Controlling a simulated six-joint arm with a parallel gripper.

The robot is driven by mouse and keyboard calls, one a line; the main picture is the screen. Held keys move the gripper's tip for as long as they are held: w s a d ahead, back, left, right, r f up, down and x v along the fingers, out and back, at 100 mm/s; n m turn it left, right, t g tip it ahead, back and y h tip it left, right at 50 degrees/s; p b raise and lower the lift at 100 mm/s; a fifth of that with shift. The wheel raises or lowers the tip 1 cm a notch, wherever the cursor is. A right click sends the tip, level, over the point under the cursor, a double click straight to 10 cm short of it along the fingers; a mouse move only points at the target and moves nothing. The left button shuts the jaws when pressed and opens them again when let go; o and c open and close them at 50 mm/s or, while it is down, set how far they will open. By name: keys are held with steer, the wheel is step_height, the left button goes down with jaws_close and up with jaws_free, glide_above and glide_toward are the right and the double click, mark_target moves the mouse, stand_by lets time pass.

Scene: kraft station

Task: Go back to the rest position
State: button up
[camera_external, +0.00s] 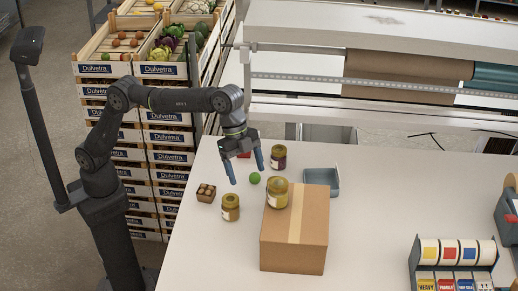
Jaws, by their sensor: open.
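My gripper (246,177) is open and empty. Its two blue fingers point down above the left part of the white table (372,239), spread wide apart. My arm reaches in from the left and bends down at the wrist.
A cardboard box (293,247) carries a jar (277,193). Other jars stand nearby (230,207) and behind (278,157). Stacked crates (166,117) stand behind my arm. A label dispenser (454,262) sits right.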

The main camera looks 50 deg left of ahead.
steer(key=w+a+f, duration=0.1)
steer(key=a+f, duration=0.4)
steer(key=a, duration=0.5)
steer(key=w+a+f, duration=0.1)
steer(key=a+f, duration=0.3)
steer(key=a, duration=0.5)
steer(key=shift+w+a+f+m, duration=0.3)
steer(key=shift+w+a+f, duration=0.05)
steer(key=shift+w, duration=0.05)
steer(key=shift+o, duration=0.4)
steer(key=o, duration=0.4)
